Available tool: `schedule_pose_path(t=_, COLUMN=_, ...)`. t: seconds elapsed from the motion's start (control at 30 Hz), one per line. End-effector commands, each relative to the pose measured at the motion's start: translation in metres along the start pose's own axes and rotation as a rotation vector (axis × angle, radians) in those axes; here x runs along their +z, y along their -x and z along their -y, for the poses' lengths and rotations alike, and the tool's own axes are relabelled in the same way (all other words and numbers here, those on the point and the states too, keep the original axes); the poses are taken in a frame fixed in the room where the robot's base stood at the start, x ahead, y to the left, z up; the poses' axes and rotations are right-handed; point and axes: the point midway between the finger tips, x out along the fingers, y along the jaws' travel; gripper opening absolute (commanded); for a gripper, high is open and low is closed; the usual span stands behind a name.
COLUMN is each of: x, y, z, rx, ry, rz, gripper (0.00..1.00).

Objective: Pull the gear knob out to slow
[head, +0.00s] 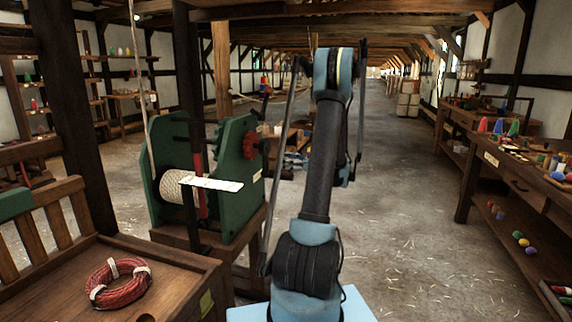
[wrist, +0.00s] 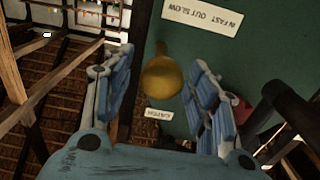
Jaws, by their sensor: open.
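The gear knob (wrist: 162,77) is a rounded brass-yellow knob on a short stem, standing out from a green panel (wrist: 225,60) in the wrist view. My gripper (wrist: 159,62) is open, with one blue pad on each side of the knob in the picture. Gaps show on both sides, and no touch is visible. A label reading "IN FAST OUT SLOW" (wrist: 202,16) is upside down beyond the knob. A smaller label (wrist: 167,116) sits below the knob. In the head view the green winding machine (head: 238,165) stands left of my arm; I cannot make out the knob or my gripper there.
The machine carries a rope spool (head: 180,187) and a red gear wheel (head: 250,145). A wooden bench (head: 185,275) with a red rope coil (head: 120,283) is at front left. A long workbench (head: 480,160) lines the right. The straw-strewn floor (head: 405,215) between is clear.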

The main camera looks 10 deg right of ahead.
Motion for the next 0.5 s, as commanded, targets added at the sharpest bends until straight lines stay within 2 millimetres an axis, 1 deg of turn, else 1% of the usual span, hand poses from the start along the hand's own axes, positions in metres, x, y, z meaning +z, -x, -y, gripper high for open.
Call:
schedule_pose_path(t=0.17, x=0.0, y=0.017, z=-0.001, rx=0.002, ry=0.0, rz=0.0, gripper=0.53)
schedule_pose_path(t=0.5, x=0.001, y=0.08, z=-0.001, rx=0.004, ry=-0.001, rz=0.0, gripper=0.53)
